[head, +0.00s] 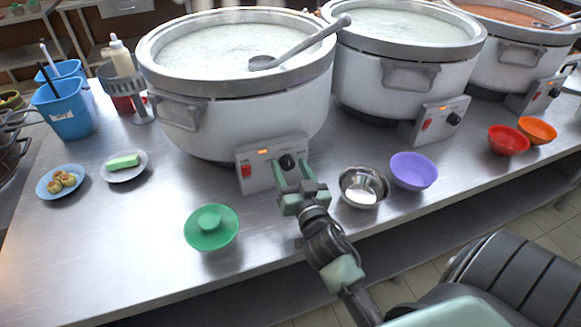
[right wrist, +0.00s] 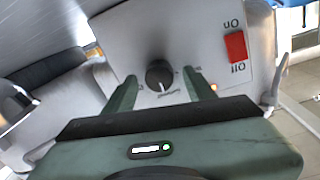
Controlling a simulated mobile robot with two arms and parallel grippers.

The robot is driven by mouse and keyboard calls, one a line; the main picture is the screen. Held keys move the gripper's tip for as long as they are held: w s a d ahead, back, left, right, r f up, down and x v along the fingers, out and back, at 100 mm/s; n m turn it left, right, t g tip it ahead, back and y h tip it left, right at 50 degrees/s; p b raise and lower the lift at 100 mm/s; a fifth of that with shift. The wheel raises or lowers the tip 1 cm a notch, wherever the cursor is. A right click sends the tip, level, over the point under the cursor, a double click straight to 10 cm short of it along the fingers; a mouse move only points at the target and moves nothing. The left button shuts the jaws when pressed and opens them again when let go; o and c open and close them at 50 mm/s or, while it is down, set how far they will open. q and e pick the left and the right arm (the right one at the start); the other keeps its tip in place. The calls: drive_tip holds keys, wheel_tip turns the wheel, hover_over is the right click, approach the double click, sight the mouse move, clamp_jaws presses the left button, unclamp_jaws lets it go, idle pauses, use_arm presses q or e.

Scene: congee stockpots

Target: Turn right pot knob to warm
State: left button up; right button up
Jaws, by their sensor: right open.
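Three large white stockpots stand in a row: a left pot (head: 230,115), a middle pot (head: 400,80) and a right pot (head: 515,50). Each has a control box with a knob; the right pot's knob (head: 554,92) is small at the far right. My right gripper (head: 291,168) is open at the left pot's control box (head: 262,172). In the right wrist view, its fingers (right wrist: 163,84) stand either side of that pot's black knob (right wrist: 159,74), with gaps visible. The red switch (right wrist: 235,46) and a lit orange lamp (right wrist: 213,88) show beside it. My left gripper is out of view.
Red (head: 508,140) and orange (head: 537,130) bowls are further right. A ladle (head: 300,43) rests in the left pot.

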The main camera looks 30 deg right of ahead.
drive_tip(key=shift+c, duration=0.6)
clamp_jaws()
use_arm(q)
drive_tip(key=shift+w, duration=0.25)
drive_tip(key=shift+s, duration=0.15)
use_arm(e)
drive_tip(key=shift+n, duration=0.3)
drive_tip(key=n, duration=0.5)
drive_tip(key=shift+n+p, duration=0.3)
drive_tip(key=shift+n, duration=0.1)
drive_tip(key=n, duration=0.3)
drive_tip(key=shift+a+n, duration=0.1)
drive_tip(key=shift+n, duration=0.2)
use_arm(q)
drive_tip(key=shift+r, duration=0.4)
use_arm(e)
drive_tip(key=shift+f+n+t+y, duration=0.1)
drive_tip(key=shift+n+t+y, duration=0.2)
drive_tip(key=shift+n, duration=1.8)
